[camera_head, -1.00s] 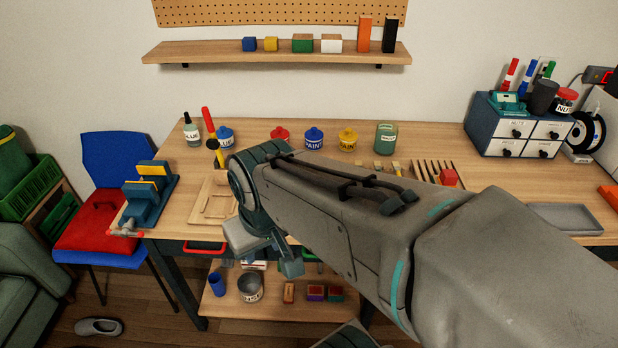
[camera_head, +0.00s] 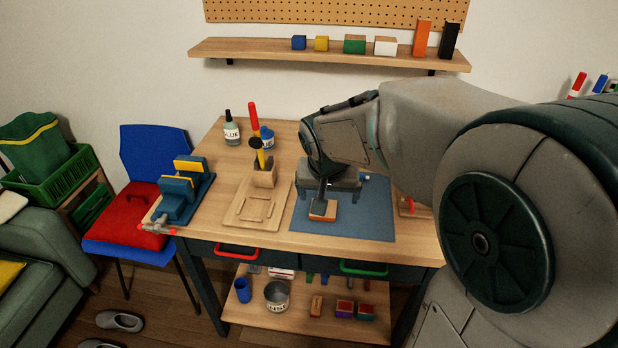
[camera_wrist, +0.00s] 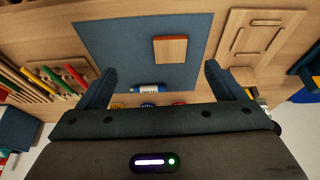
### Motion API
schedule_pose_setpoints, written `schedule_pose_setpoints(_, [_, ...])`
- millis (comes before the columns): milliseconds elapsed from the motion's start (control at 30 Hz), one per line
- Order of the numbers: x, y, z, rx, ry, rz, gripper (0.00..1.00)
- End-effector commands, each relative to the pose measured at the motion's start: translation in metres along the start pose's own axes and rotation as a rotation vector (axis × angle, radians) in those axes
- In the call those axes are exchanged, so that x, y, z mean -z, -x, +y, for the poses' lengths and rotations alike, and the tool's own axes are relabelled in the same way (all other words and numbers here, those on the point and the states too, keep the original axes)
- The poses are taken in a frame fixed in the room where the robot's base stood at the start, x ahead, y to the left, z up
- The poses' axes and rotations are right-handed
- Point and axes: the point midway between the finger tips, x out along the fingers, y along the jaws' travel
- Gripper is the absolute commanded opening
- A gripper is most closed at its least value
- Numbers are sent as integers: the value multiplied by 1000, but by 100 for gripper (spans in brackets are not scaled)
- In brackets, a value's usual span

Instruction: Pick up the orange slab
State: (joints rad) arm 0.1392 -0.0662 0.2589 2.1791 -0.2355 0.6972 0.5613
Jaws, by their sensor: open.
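A small flat block with orange sides and a wood-coloured top (camera_head: 323,211) lies on the blue mat (camera_head: 370,222). The same block shows in the wrist view (camera_wrist: 170,49), above the middle of the picture. My gripper (camera_head: 325,190) is over the mat, above this block, and partly hides it in the head view. In the wrist view my gripper (camera_wrist: 163,78) has its fingers wide apart with nothing between them; the block appears beyond the fingertips. A taller orange block (camera_head: 422,40) stands upright on the wall shelf.
A blue tube with a white label (camera_wrist: 148,88) lies near the mat's edge. My arm hides the table's right side.

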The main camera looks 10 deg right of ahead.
Motion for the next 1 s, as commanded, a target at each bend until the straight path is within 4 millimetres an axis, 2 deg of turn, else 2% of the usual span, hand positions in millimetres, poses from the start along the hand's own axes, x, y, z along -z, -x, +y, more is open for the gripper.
schedule_pose_setpoints(33, [5,-9,-5,4,-12,4,89])
schedule_pose_setpoints(167, [12,-20,-10,9,-32,10,89])
schedule_pose_setpoints(533, [13,-85,-12,10,-33,9,89])
schedule_pose_setpoints(867, [13,-110,-15,10,-31,10,89])
schedule_pose_setpoints(1000, [12,-129,-20,10,-30,8,89])
